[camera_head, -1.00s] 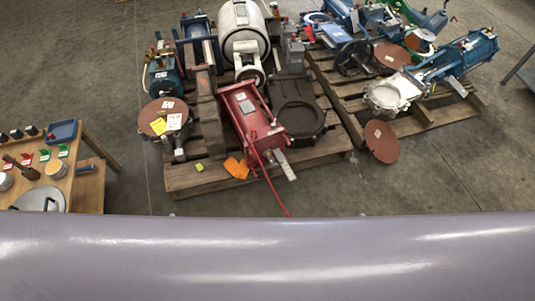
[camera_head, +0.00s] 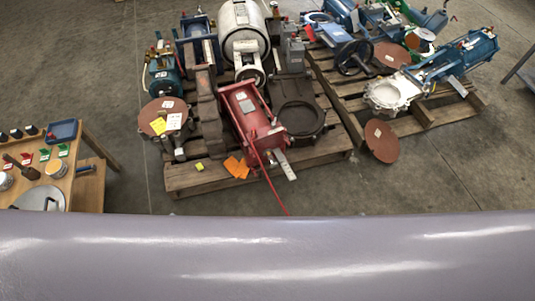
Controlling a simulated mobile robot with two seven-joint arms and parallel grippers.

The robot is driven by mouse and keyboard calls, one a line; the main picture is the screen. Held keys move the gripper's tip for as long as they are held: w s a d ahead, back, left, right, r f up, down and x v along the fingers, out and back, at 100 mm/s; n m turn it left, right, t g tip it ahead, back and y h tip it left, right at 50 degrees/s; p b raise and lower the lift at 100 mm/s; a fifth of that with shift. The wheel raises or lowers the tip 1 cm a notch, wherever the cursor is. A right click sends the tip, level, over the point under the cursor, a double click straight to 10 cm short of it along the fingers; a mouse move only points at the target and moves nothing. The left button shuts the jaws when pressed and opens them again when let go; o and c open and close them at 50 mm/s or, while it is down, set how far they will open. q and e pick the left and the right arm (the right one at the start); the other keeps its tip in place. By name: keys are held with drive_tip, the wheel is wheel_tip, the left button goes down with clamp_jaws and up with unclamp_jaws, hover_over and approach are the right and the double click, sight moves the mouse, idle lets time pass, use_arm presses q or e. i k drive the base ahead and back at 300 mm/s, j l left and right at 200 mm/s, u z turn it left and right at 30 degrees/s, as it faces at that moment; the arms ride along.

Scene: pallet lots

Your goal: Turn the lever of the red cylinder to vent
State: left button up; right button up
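The red cylinder (camera_head: 244,112) lies on the front pallet, its near end facing me and slightly to the right. A light metal plate or rod end (camera_head: 285,165) sticks out at its near end. A thin red line (camera_head: 265,175) runs from this end down toward the floor. The vent lever is too small to make out, so its position cannot be told. Neither of my grippers is in view.
The front pallet (camera_head: 200,183) also holds a dark flanged valve, a white drum (camera_head: 243,35) and brown discs. A second pallet (camera_head: 425,115) stands to the right. A wooden table (camera_head: 88,190) with small parts is at left.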

sight(273, 125)
drive_tip(key=i+j, duration=0.2)
drive_tip(key=i, duration=0.2)
drive_tip(key=i+j, duration=0.45)
drive_tip(key=i, duration=0.3)
drive_tip(key=i+z, duration=0.15)
drive_tip(key=z, duration=1.35)
